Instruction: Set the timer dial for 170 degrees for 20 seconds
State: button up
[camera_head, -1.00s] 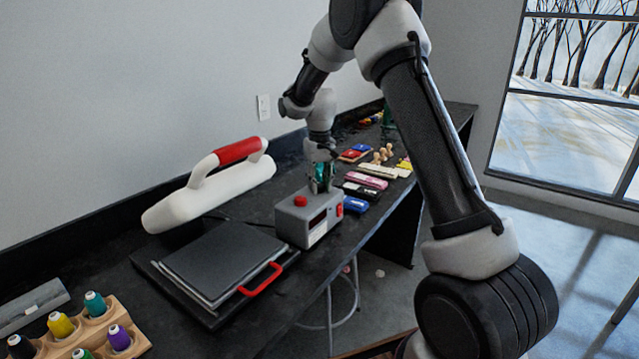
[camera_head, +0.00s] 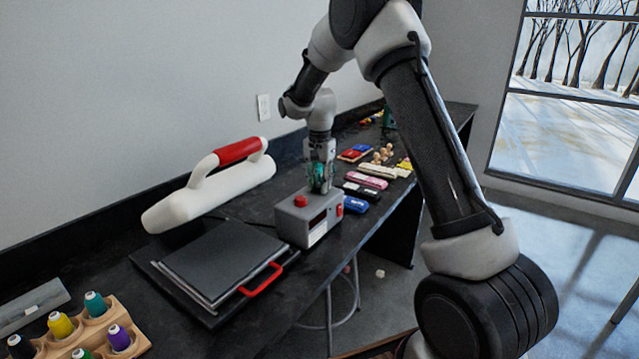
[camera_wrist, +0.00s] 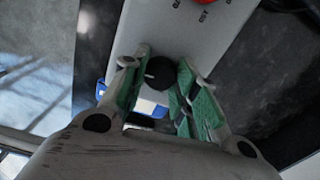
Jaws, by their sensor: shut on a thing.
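The grey control box (camera_head: 297,222) stands on the black bench beside the heat press. It has a red button (camera_head: 300,201) on top, and a window on its front face. My gripper (camera_head: 320,188) points down over the box's far right part. In the wrist view the black round dial (camera_wrist: 160,72), with a white pointer mark, lies between the fingertips of my gripper (camera_wrist: 165,68), which is shut on it. Printed marks show on the box's top, but they are too blurred to read surely.
The heat press has a grey plate (camera_head: 222,258), a red front handle (camera_head: 262,280) and a white arm (camera_head: 205,195). Thread spools in a wooden rack (camera_head: 130,335) stand at the near left. Coloured stamp pads (camera_head: 370,182) lie beyond the box.

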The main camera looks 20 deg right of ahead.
aim_at(319, 185)
jog(key=shift+m, duration=0.7)
jog(key=o, duration=1)
jog(key=shift+o, duration=0.2)
jog(key=shift+r, duration=0.1)
notch_tip(319, 185, up, 12)
